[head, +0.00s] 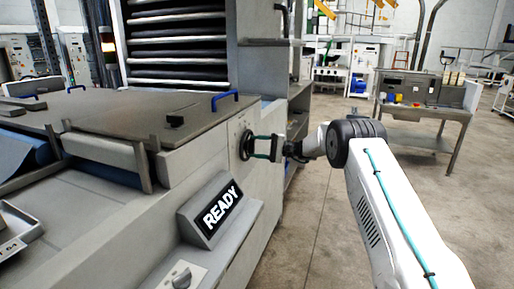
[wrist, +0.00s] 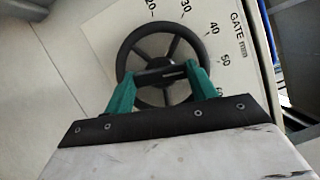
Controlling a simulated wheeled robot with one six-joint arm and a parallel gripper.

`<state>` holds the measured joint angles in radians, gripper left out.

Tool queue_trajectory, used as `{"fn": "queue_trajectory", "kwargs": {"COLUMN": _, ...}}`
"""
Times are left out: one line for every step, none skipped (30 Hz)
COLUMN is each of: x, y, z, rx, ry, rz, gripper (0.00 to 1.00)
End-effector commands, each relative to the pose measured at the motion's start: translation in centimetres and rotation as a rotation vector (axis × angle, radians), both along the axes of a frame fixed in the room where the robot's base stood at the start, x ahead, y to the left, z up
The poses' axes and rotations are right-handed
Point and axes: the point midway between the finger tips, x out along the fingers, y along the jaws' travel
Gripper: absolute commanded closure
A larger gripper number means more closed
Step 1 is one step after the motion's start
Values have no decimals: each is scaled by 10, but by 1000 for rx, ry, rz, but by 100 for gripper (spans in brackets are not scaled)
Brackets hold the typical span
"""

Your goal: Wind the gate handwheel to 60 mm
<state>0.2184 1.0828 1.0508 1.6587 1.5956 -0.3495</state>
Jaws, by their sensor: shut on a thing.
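The gate handwheel (wrist: 184,35) is a black spoked wheel in the wrist view, mounted on a pale dial plate (wrist: 233,40) marked GATE mm. Numbers 20, 30, 40 and 50 show around it; one at the lower right is partly cut off. In the head view the handwheel (head: 245,145) is on the side face of the machine. My gripper (wrist: 170,76) has its teal fingers at the wheel, shut on a part near its hub. In the head view my gripper (head: 268,147) reaches it from the right. I cannot make out a pointer reading.
A READY sign (head: 222,207) sits on a sloped box below the handwheel, with a knob (head: 181,277) beneath. The machine's flat cover (head: 120,115) has blue handles. A workbench (head: 425,100) stands at the back right. The floor right of the machine is clear.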

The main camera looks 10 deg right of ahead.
Motion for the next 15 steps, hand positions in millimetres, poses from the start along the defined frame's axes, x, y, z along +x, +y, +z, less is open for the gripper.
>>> {"fn": "queue_trajectory", "kwargs": {"x": 0, "y": -2, "z": -1, "rx": 25, "ry": 35, "rz": -4, "gripper": 66}}
{"fn": "queue_trajectory", "kwargs": {"x": 0, "y": -2, "z": -1, "rx": 43, "ry": 59, "rz": -4, "gripper": 66}}
{"fn": "queue_trajectory", "kwargs": {"x": 0, "y": -2, "z": -2, "rx": 65, "ry": 89, "rz": -4, "gripper": 66}}
{"fn": "queue_trajectory", "kwargs": {"x": 0, "y": -2, "z": -2, "rx": 80, "ry": 111, "rz": -4, "gripper": 66}}
{"fn": "queue_trajectory", "kwargs": {"x": 0, "y": -2, "z": -2, "rx": 96, "ry": 132, "rz": -4, "gripper": 66}}
{"fn": "queue_trajectory", "kwargs": {"x": 0, "y": -1, "z": -2, "rx": 117, "ry": 160, "rz": -3, "gripper": 66}}
{"fn": "queue_trajectory", "kwargs": {"x": 0, "y": -1, "z": -2, "rx": 132, "ry": 182, "rz": -4, "gripper": 66}}
{"fn": "queue_trajectory", "kwargs": {"x": 0, "y": -1, "z": -2, "rx": 147, "ry": 202, "rz": -4, "gripper": 66}}
{"fn": "queue_trajectory", "kwargs": {"x": 0, "y": -1, "z": -3, "rx": 165, "ry": 228, "rz": -4, "gripper": 66}}
{"fn": "queue_trajectory", "kwargs": {"x": 0, "y": -1, "z": -3, "rx": 180, "ry": 247, "rz": -4, "gripper": 66}}
{"fn": "queue_trajectory", "kwargs": {"x": 0, "y": -1, "z": -3, "rx": 193, "ry": 264, "rz": -4, "gripper": 66}}
{"fn": "queue_trajectory", "kwargs": {"x": 0, "y": -1, "z": -3, "rx": 209, "ry": 288, "rz": -4, "gripper": 66}}
{"fn": "queue_trajectory", "kwargs": {"x": 0, "y": -1, "z": -3, "rx": 220, "ry": 303, "rz": -4, "gripper": 66}}
{"fn": "queue_trajectory", "kwargs": {"x": 0, "y": -1, "z": -3, "rx": 232, "ry": 318, "rz": -4, "gripper": 66}}
{"fn": "queue_trajectory", "kwargs": {"x": -1, "y": -1, "z": -3, "rx": 245, "ry": 337, "rz": -4, "gripper": 66}}
